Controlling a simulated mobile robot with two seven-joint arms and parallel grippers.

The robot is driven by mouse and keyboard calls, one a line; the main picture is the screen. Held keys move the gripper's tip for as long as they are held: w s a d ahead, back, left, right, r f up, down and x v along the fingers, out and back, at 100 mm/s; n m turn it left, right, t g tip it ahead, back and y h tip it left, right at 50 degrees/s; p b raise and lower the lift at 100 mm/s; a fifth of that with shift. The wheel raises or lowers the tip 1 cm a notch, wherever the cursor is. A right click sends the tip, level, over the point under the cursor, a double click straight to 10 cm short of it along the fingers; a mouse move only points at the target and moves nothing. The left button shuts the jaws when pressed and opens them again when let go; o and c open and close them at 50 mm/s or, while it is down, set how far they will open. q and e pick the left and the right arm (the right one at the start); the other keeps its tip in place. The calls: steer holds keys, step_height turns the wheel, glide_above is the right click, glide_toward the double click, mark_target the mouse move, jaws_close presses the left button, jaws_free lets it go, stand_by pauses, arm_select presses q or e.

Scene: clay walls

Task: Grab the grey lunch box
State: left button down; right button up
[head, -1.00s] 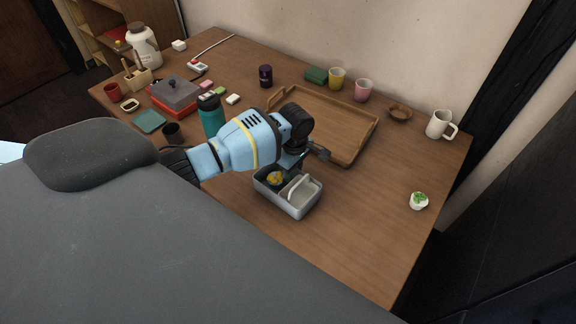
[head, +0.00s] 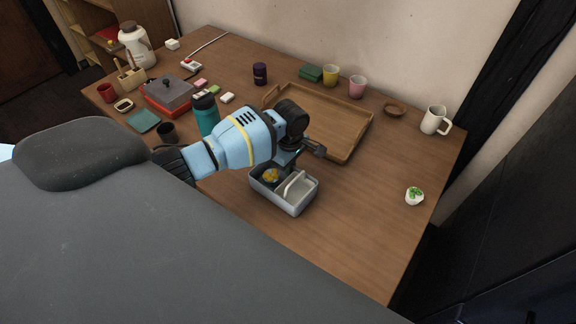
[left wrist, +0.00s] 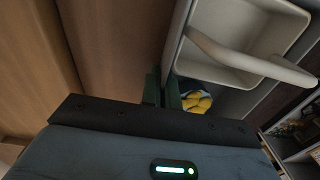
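The grey lunch box (head: 299,207) stands open on the wooden table, with a yellow item (head: 271,176) in its left compartment and a pale divided insert with a handle beside it. My left gripper (head: 287,163) is at the box's far wall. In the left wrist view the fingers (left wrist: 162,90) are close together, one on each side of the lunch box wall (left wrist: 178,40), and look closed on it. The yellow item (left wrist: 196,101) also shows there. The fingertips are mostly hidden in the head view. My right gripper is not in view.
A wooden tray (head: 352,146) lies just behind the box. A teal bottle (head: 206,118) stands to the left, near my arm. A white mug (head: 433,120) and a small potted plant (head: 414,196) are to the right.

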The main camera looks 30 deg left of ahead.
mark_target(257, 182)
arm_select(q)
step_height(257, 182, up, 4)
steer(key=shift+f+p, duration=0.25)
steer(key=shift+p, duration=0.1)
steer(key=s, duration=0.2)
steer(key=s+a+p, duration=0.1)
steer(key=s, duration=0.2)
steer(key=s+r+p, duration=0.1)
steer(key=s, duration=0.1)
steer(key=shift+s+a, duration=0.2)
steer(key=shift+s, duration=0.05)
steer(key=s, duration=0.4)
steer(key=s+a+p, duration=0.1)
steer(key=s, duration=0.2)
steer(key=shift+r, duration=0.1)
steer(key=shift+s+a, duration=0.15)
steer(key=shift+s, duration=0.5)
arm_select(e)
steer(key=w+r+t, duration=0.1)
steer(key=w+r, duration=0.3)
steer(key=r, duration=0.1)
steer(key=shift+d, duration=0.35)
